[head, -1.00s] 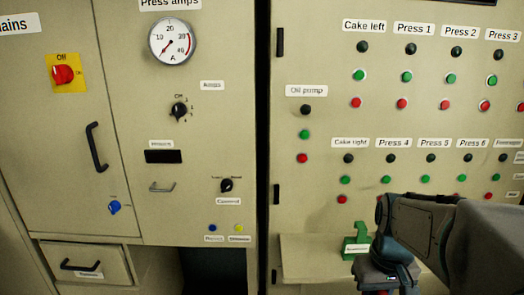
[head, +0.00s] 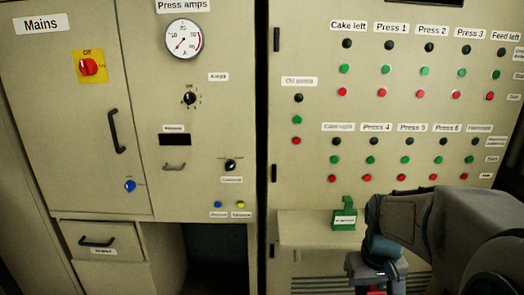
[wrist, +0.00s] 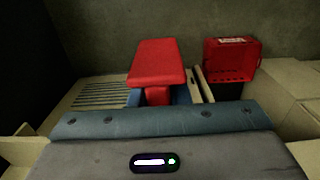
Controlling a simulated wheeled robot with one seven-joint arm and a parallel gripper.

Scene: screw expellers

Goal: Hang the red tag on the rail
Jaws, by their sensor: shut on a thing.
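The red tag (wrist: 157,62) shows in the wrist view as a red block with a narrower red stem. My gripper (wrist: 158,97) is shut on the stem, with a blue finger on each side. In the head view my gripper (head: 376,278) points down at the lower right, in front of the cabinet. Only a small red part of the tag (head: 373,291) shows there at the bottom edge. I cannot clearly make out the rail in either view.
A red box (wrist: 230,58) with a white label stands right of the tag in the wrist view. A green labelled piece (head: 344,217) stands on a beige ledge (head: 300,228) left of my arm. The cabinet (head: 225,110) with buttons and labels fills the background.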

